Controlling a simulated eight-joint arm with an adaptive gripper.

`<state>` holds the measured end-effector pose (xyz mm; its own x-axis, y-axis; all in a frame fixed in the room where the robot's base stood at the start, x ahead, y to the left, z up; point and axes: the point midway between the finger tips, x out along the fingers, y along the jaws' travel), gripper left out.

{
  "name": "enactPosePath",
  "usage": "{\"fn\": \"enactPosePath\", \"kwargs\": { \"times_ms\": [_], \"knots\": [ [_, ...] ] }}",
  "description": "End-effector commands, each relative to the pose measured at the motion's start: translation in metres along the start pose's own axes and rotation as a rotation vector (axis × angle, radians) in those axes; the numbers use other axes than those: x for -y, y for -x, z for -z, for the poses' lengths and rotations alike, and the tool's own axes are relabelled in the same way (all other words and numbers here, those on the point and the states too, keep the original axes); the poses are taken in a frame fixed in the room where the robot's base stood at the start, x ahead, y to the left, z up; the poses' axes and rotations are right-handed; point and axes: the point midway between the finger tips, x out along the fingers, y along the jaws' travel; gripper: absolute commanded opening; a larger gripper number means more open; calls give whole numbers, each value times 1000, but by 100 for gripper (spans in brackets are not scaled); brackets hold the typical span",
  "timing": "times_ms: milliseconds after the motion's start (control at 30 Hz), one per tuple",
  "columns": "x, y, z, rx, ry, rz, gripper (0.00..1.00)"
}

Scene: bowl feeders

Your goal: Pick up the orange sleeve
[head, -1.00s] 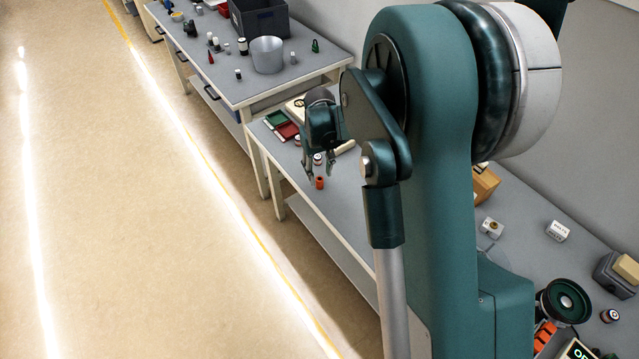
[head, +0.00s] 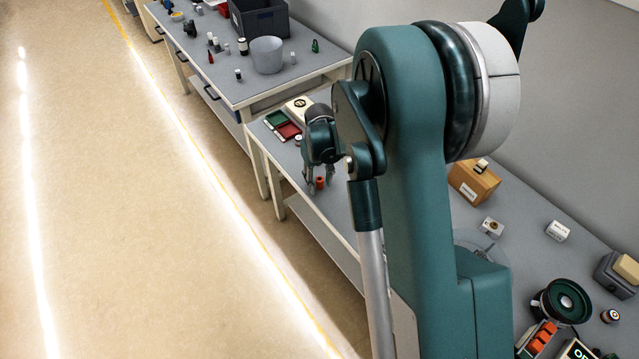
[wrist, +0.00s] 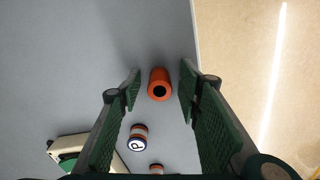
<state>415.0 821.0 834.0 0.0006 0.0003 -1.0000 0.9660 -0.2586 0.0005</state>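The orange sleeve (wrist: 160,77) stands on the grey bench top close to its edge, its dark round hole visible in the wrist view. My gripper (wrist: 160,95) is open, with one green-padded finger on each side of the sleeve and visible gaps on both sides. In the head view the sleeve (head: 320,182) shows small and orange-red just below my gripper (head: 319,187), between the fingertips. How high the fingertips are above the bench cannot be told exactly.
Green (head: 276,118) and red (head: 289,131) trays and a cream device (head: 298,107) lie nearby. The bench edge (wrist: 196,40) runs right of the sleeve, with floor beyond. Bench left of it is clear.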

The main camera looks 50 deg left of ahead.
Motion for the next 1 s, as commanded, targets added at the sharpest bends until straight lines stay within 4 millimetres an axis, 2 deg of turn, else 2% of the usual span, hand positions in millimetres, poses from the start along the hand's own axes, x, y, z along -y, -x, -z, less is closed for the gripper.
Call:
{"fn": "enactPosePath", "kwargs": {
  "times_ms": [367, 533, 1000],
  "knots": [
    [0, 0, 0, 0, 0, 0, 33],
    [0, 0, 0, 0, 0, 0, 11],
    [0, 3, 0, 0, 0, 0, 11]
  ]
}}
